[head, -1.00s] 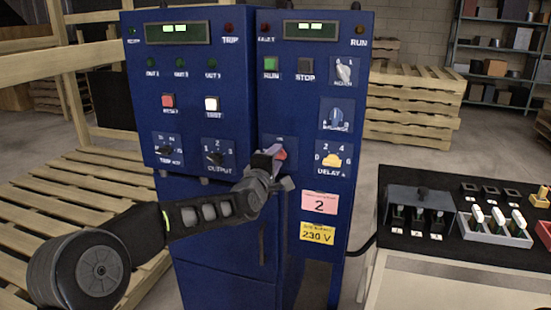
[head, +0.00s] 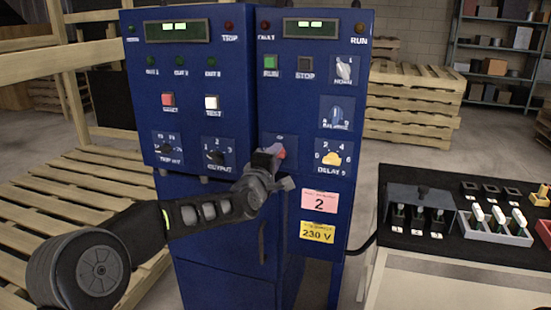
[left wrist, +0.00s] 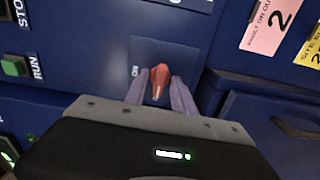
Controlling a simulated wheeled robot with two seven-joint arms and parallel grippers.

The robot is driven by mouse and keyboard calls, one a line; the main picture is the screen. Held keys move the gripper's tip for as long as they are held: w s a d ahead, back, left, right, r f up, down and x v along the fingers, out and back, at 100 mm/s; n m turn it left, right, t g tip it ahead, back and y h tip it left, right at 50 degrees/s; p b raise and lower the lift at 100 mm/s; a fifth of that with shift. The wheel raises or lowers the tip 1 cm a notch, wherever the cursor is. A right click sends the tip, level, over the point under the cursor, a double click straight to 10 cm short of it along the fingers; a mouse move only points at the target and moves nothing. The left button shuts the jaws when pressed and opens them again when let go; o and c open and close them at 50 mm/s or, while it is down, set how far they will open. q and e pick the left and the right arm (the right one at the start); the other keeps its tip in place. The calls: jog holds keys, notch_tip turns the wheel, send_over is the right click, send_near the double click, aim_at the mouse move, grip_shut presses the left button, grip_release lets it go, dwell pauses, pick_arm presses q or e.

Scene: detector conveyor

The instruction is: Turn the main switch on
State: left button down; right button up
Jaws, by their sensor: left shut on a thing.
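The main switch, a red handle (left wrist: 160,78) on a blue plate, sits low on the front of the right-hand blue cabinet (head: 312,110). In the left wrist view it lies between the fingers of my left gripper (left wrist: 161,92), near their tips, with a small "ON" mark beside the handle. In the head view my left gripper (head: 275,155) reaches up to the switch from the lower left and hides most of it; a bit of red shows at its tip. The left gripper is shut on the red handle. My right gripper is not in view.
A bench (head: 450,268) with trays of small parts stands at the right. Wooden pallets (head: 60,215) lie at the left.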

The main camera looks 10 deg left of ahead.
pick_arm(q)
jog(key=m+b, duration=0.3)
jog(key=m, duration=1.4)
jog(key=shift+f, duration=0.15)
jog(key=shift+m, duration=0.4)
jog(key=c, duration=1.4)
grip_release()
jog(key=shift+c, duration=0.2)
jog(key=shift+s, duration=0.15)
jog(key=s, duration=0.7)
jog(key=shift+s+a+b, duration=0.25)
jog(key=shift+b, duration=0.15)
